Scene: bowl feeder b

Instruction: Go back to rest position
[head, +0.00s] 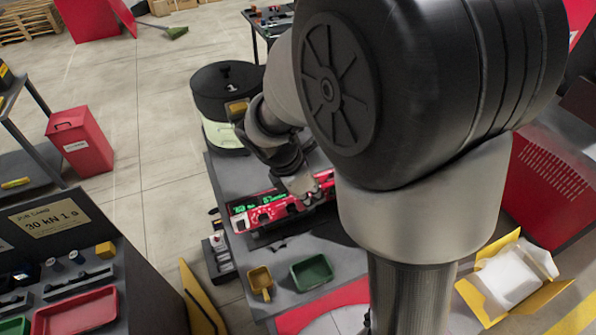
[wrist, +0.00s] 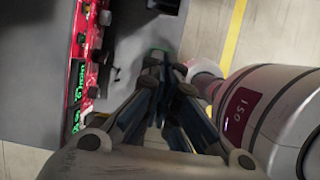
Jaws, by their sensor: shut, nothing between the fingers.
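My gripper (wrist: 165,68) points away from the wrist camera, its fingers together with nothing between them. It is above the grey bench (wrist: 135,25), to the right of the red control panel in that view. The red control panel (head: 258,211) has green displays and also shows in the wrist view (wrist: 83,60). In the head view my wrist is bent down near the panel, and my large arm joint covers much of the centre. The fingertips are hard to make out there.
A green tray (head: 312,272) and a yellow scoop (head: 260,279) lie in front. An open yellow box (head: 481,292) is at the right. A red bin (head: 80,143) stands left on open floor.

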